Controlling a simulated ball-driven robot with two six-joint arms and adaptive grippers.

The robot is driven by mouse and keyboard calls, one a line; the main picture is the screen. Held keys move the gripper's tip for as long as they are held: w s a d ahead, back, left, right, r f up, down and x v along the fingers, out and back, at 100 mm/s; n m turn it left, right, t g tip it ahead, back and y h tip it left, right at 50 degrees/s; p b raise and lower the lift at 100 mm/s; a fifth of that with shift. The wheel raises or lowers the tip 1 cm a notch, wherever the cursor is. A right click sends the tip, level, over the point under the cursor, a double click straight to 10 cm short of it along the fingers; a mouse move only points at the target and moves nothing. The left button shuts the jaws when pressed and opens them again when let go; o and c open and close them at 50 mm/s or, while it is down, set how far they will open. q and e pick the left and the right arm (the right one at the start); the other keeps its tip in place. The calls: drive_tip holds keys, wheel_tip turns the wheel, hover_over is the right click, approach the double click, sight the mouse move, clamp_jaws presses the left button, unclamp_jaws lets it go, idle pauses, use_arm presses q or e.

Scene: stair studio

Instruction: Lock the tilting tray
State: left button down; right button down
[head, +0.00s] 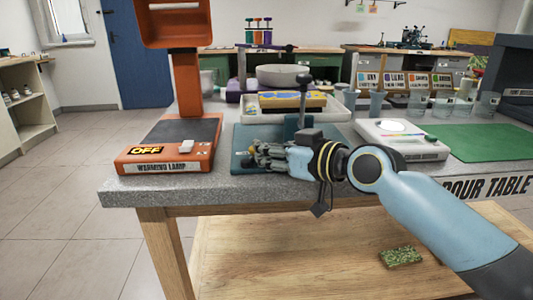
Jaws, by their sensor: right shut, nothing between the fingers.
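A shallow white tray (338,112) stands toward the back of the grey table, with a yellow and blue slab (290,101) in it. In front of it lies a teal plate (246,133), with a dark upright post (302,108) rising near its right side. I cannot tell whether the post is joined to the tray. My right gripper (256,156) is shut and empty over the front of the teal plate, pointing left. The gripper and wrist hide part of the plate. My left gripper is not in view.
An orange warming lamp (186,140) marked OFF stands left of the gripper. A white device (400,140) and a green mat (484,142) lie to the right. Clear cups (440,105) stand behind. A green sponge-like block (400,256) lies on the lower shelf.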

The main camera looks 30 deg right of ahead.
drive_tip(key=shift+w, duration=0.15)
drive_tip(key=shift+w+d+b, duration=0.15)
drive_tip(key=shift+w+b, duration=0.2)
drive_tip(key=shift+w, duration=0.25)
drive_tip(key=v, duration=1.2)
idle(0.4)
